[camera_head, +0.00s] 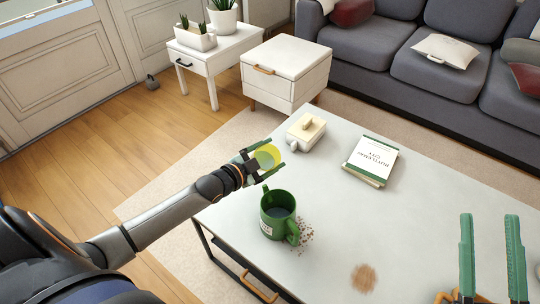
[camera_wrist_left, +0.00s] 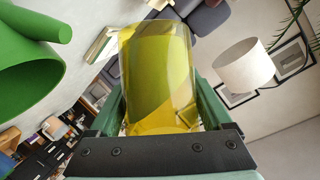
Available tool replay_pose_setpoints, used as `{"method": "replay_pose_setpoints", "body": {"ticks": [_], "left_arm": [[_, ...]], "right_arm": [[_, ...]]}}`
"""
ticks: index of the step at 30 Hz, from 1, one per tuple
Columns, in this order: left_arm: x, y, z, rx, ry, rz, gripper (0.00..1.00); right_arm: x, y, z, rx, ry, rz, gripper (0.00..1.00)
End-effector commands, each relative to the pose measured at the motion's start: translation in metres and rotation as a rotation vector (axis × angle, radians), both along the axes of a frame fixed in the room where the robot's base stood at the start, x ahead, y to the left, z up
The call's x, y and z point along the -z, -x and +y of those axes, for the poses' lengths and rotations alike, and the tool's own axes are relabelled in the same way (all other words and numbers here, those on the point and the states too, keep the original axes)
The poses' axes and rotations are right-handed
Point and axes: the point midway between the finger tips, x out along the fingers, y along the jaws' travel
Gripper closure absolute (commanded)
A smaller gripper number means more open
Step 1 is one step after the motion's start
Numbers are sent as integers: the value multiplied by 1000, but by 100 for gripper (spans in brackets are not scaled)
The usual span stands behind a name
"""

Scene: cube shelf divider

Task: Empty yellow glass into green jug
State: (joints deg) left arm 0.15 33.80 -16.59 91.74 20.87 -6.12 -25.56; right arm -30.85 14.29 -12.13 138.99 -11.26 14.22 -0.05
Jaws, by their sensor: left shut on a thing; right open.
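The yellow glass (camera_head: 266,157) is held in my left gripper (camera_head: 268,163), above the far left part of the white table. It also shows in the left wrist view (camera_wrist_left: 159,75), see-through and between the two green fingers. I cannot tell whether anything is inside the glass. The green jug (camera_head: 278,213) stands upright on the table, nearer than the glass, with its handle to the right. Part of it shows at the left of the left wrist view (camera_wrist_left: 30,75). The glass is apart from the jug. My right gripper (camera_head: 490,225) is open and empty at the right.
Brown crumbs (camera_head: 305,236) lie beside the jug's handle, and a brown round patch (camera_head: 363,278) lies nearer the front. A white butter dish (camera_head: 305,131) and a stack of books (camera_head: 371,160) stand at the back of the table (camera_head: 340,220). The table's middle is clear.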

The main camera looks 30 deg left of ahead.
Motion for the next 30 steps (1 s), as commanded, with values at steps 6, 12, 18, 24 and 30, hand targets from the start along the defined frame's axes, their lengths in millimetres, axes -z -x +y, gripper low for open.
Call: {"method": "replay_pose_setpoints", "body": {"ticks": [6,12,18,24,30], "left_arm": [[3,1,-2,0,-42,-32,99],[4,2,-4,-1,-82,-59,99],[6,5,-8,-2,-217,-147,99],[1,9,-11,-1,-384,-253,99],[-5,9,-11,1,-467,-305,99]], "right_arm": [[-28,19,4,-29,2,-149,50],[-51,41,7,-59,4,-287,50],[-30,45,9,-87,-17,-297,50],[-26,44,10,-92,-23,-291,50],[-24,44,10,-96,-31,-286,50]]}}
